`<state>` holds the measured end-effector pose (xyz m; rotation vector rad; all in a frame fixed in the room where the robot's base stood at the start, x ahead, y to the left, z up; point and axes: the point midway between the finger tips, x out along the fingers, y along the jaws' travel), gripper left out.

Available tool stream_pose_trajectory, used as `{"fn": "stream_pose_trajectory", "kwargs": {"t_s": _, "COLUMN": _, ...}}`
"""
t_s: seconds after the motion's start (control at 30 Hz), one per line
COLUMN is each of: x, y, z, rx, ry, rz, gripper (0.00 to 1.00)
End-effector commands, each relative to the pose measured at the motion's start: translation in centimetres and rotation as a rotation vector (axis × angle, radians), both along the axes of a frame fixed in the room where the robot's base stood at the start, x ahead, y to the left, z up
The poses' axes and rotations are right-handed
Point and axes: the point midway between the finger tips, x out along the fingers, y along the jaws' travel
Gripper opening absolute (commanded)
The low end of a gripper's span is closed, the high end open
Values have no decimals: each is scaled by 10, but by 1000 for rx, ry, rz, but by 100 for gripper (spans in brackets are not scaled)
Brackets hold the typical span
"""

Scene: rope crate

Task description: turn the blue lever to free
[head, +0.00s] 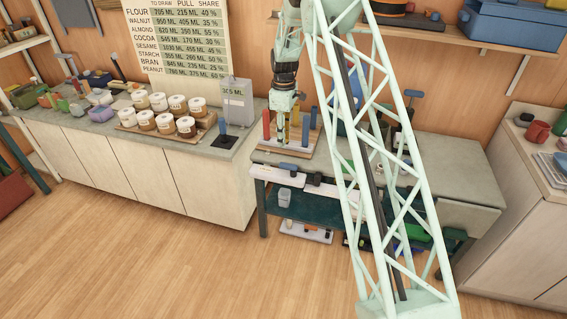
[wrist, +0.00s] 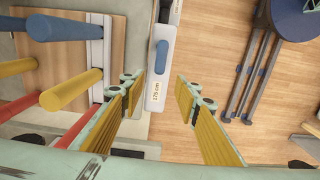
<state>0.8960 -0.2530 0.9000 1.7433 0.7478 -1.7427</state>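The blue lever (wrist: 161,62) is a short rounded bar on a pale housing (wrist: 155,104) with a "175 cm" label. In the wrist view it lies along the housing's length, just beyond and between my fingertips. In the head view, a blue lever (head: 289,167) shows on the pale housing at the bench's front edge, below my gripper (head: 282,134). My gripper also shows in the wrist view (wrist: 161,84), with its two yellow-padded fingers apart and nothing between them. I cannot tell whether either finger touches the housing.
A wooden board (head: 304,141) with red, yellow and blue posts stands close beside my gripper. In the wrist view, a red post (wrist: 76,90) and a yellow post (wrist: 65,70) are left of the left finger. Floor (wrist: 222,40) shows right of the housing.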

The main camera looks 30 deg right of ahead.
Motion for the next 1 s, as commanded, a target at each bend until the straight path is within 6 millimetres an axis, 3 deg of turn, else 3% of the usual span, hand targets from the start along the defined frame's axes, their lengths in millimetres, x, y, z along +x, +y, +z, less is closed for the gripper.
{"fn": "stream_pose_trajectory", "kwargs": {"t_s": 0.37, "x": -1, "y": 0, "z": -25, "rx": 1, "ry": 2, "rz": 0, "gripper": 30}}
{"fn": "stream_pose_trajectory", "kwargs": {"t_s": 1.0, "x": 0, "y": 0, "z": -107, "rx": 1, "ry": 1, "rz": 0, "gripper": 30}}
